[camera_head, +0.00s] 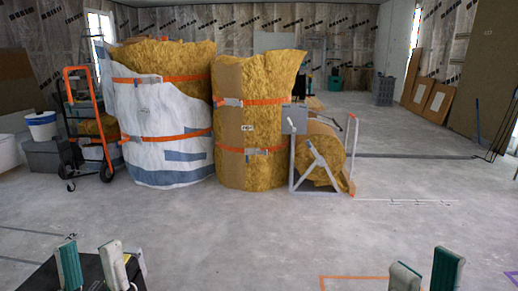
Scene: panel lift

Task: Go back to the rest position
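My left gripper (92,264) shows at the bottom left of the head view. Its two green and white fingers stand apart, with nothing seen held between them. A dark flat shape lies behind and below these fingers; I cannot tell what it is. My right gripper (424,273) shows at the bottom right, cut off by the lower edge. Its two fingers are also apart, with floor visible between them. The arms behind both grippers are out of the frame.
Two tall strapped insulation bales (165,110) (260,120) stand ahead. A roll on a metal stand (318,160) is to their right. An orange hand truck (75,120) and white bucket (42,127) stand left. Boards (484,65) lean at the right wall. The concrete floor (270,235) ahead is clear.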

